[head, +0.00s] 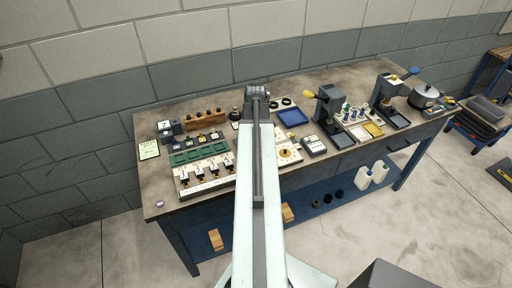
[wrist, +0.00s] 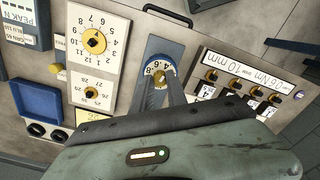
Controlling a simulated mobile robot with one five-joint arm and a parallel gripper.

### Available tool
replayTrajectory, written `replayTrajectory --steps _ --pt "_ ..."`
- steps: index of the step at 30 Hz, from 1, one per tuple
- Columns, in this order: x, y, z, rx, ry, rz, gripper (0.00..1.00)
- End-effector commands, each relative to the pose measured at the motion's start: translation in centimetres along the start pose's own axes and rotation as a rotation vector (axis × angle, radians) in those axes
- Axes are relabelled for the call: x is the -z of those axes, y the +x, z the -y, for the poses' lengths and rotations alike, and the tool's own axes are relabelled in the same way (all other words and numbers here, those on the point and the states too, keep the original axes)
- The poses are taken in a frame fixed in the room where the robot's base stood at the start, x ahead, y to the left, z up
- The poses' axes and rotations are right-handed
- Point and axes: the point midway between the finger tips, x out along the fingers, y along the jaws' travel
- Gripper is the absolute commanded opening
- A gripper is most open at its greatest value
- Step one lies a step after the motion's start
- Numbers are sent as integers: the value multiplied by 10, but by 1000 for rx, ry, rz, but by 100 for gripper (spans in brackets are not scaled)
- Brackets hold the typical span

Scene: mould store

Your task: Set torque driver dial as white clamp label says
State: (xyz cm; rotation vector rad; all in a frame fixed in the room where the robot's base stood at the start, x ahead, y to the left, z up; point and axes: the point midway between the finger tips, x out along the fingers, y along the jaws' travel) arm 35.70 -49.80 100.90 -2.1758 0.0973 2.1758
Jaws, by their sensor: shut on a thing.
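In the wrist view the torque driver's dial is a white numbered ring (wrist: 155,67) on a blue-grey body, with a small yellow-topped knob (wrist: 162,74) in its middle. Numerals near 4.6 and 4.8 show; the fingers hide part of the ring, and I cannot tell the exact setting. My gripper (wrist: 162,86) is shut on the knob. The rack also shows in the head view (head: 207,185); my arm hides the gripper there.
A white panel (wrist: 115,55) with two other dials, one large and one small, stands left of the driver. A blue tray (wrist: 38,100) lies beyond it. In the head view the workbench (head: 152,190) also bears a green case (head: 200,153) and press-like stands (head: 328,103).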

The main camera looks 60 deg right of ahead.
Motion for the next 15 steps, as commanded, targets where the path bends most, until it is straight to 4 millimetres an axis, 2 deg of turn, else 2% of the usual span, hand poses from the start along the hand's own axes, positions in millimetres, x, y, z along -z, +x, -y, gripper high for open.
replayTrajectory --steps 6,15 --pt "0 0 0 -1 -287 0 0" --pt "1 0 0 -1 -332 0 0"
